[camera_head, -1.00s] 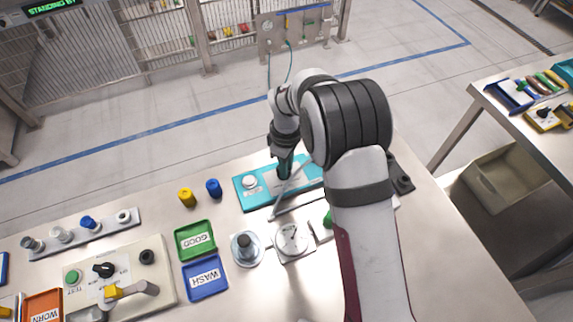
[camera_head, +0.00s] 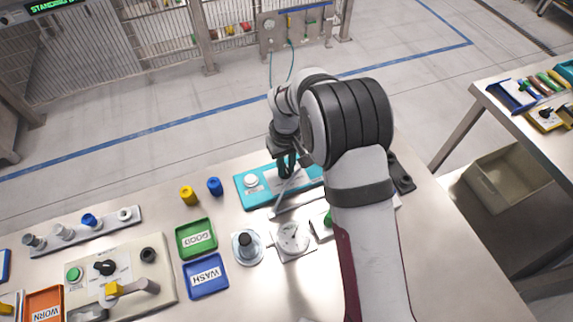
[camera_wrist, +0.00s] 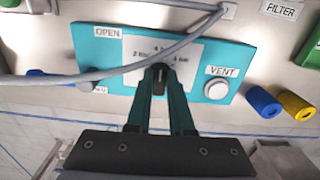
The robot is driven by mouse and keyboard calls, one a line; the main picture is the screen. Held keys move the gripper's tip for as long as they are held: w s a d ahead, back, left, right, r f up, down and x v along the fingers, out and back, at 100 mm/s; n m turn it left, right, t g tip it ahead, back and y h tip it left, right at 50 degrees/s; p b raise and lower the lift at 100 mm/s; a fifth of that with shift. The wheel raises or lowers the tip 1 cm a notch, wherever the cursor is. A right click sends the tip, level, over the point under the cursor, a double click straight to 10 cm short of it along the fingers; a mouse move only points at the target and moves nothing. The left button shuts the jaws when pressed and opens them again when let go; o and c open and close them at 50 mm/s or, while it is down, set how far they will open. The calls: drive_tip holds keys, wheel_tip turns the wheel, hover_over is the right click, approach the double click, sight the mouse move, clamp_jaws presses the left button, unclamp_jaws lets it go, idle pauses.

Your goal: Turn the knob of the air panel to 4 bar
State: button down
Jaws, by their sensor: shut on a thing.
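The air panel (camera_wrist: 128,82) is a teal plate with a white label reading 2, 4 and 6 bar. Its black knob (camera_wrist: 159,82) lies between the fingertips of my gripper (camera_wrist: 160,90), which is shut on it. In the wrist view the knob's long axis runs nearly upright, toward the middle mark, 4; the exact setting is hard to read. A white VENT button (camera_wrist: 216,88) sits to the right, and an OPEN label (camera_wrist: 108,33) is at the left. In the head view my gripper (camera_head: 287,172) covers the knob on the panel (camera_head: 248,198).
A grey hose (camera_wrist: 130,68) crosses over the panel close to the knob. Blue (camera_head: 214,187) and yellow (camera_head: 188,196) cylinders stand to the panel's left in the head view. A green GOOD tray (camera_head: 196,239), a blue WASH tray (camera_head: 206,276) and a gauge (camera_head: 292,237) lie nearer.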

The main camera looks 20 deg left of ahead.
sight(286, 170)
idle(0.3)
drive_tip(key=c, duration=0.8)
unclamp_jaws()
wheel_tip(286, 170, up, 16)
drive_tip(key=shift+f, duration=0.1)
